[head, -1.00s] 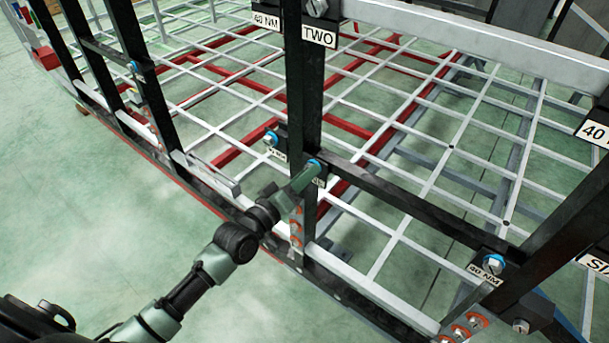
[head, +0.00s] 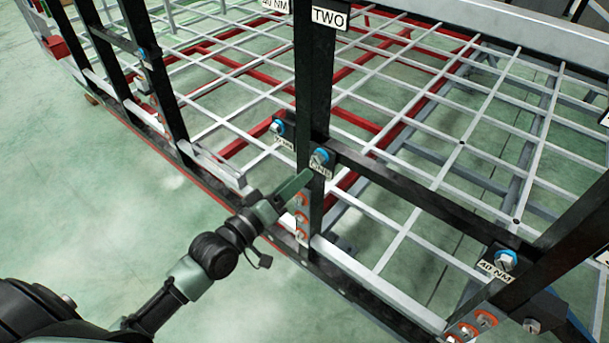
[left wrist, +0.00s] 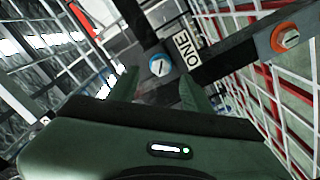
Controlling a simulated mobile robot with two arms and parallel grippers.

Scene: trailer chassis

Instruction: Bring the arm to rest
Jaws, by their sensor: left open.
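My left arm comes in from the lower left in the head view. Its green left gripper (head: 293,188) is just in front of the black upright post (head: 314,90), below and to the left of a blue-ringed bolt (head: 321,157). In the left wrist view the two green fingers of the left gripper (left wrist: 162,92) stand apart with nothing held between them. Beyond them are a blue-ringed bolt (left wrist: 159,66) and a label reading ONE (left wrist: 188,50). The right gripper is not in view.
The white mesh floor of the chassis (head: 462,143) lies behind the post. A black crossbar (head: 420,200) runs right to another blue-ringed bolt (head: 505,260). Orange-ringed bolts (head: 301,217) are low on the post. Green floor (head: 120,190) is clear at left.

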